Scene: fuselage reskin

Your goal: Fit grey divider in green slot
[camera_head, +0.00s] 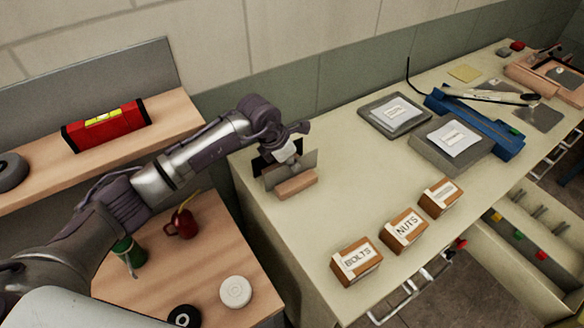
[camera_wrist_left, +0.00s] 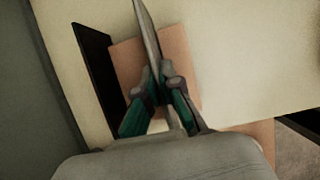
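The grey divider (camera_head: 307,161) is a thin upright plate at the wooden block (camera_head: 297,185) on the bench's near left corner. My left gripper (camera_head: 287,155) is over its top edge. In the left wrist view the green-padded fingers (camera_wrist_left: 160,85) close on both sides of the divider (camera_wrist_left: 147,30), with the block (camera_wrist_left: 182,60) behind. I cannot tell whether its lower edge sits in the block. The green slot mark (camera_head: 519,235) is on the open drawer (camera_head: 520,275) at right, between a yellow (camera_head: 492,215) and a red mark (camera_head: 541,255). My right gripper is out of view.
A black plate (camera_head: 264,163) stands behind the divider. Bins marked BOLTS (camera_head: 357,262) and NUTS (camera_head: 404,231) and a third bin (camera_head: 440,197) line the bench front. Grey boxes (camera_head: 420,150) and a blue case (camera_head: 480,122) lie farther back. The bench middle is clear.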

